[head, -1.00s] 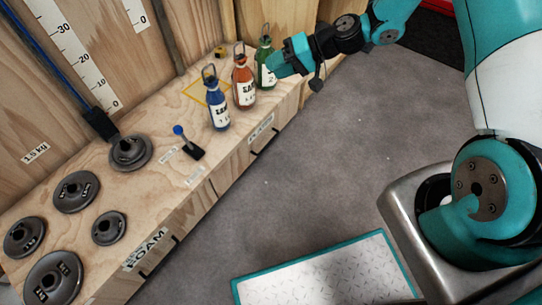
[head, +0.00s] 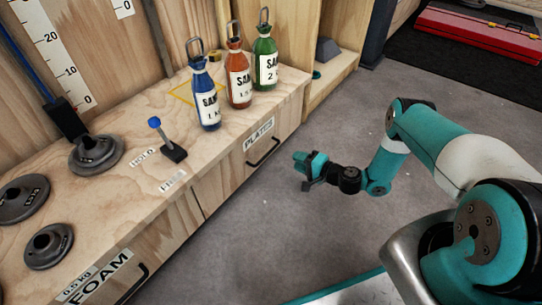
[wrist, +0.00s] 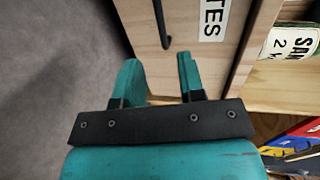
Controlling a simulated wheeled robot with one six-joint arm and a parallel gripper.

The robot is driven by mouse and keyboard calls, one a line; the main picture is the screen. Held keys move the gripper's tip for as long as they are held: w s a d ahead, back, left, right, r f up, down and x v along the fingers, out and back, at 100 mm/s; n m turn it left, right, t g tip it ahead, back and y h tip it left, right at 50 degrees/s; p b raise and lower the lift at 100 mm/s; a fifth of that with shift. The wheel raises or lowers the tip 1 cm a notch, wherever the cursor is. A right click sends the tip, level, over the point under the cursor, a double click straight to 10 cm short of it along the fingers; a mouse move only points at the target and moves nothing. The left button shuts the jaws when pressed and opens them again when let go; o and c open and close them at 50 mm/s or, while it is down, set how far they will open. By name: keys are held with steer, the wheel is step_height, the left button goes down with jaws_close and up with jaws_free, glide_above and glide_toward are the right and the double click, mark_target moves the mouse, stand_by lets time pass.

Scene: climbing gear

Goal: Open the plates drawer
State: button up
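The plates drawer (head: 232,178) is a wooden front with a white label reading PLATES and a black bar handle (head: 264,153). It looks shut, flush with the bench front. In the wrist view the drawer front (wrist: 190,30) and part of its handle (wrist: 161,22) lie ahead of the fingers. My gripper (head: 305,170) is in front of the drawer, to the right of the handle and apart from it. In the wrist view my gripper (wrist: 160,78) is open, with a gap between its two teal fingers and nothing held.
The FOAM drawer (head: 105,275) is at the lower left. Blue (head: 205,98), orange (head: 238,75) and green (head: 264,60) sand bottles, a blue-knobbed lever (head: 168,140) and grey weight plates (head: 97,153) stand on the bench top. Grey floor in front is clear.

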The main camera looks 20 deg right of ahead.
mark_target(271, 150)
steer(key=shift+b+x, duration=3.1)
steer(key=shift+x, duration=3.1)
steer(key=shift+c, duration=0.2)
jaws_close()
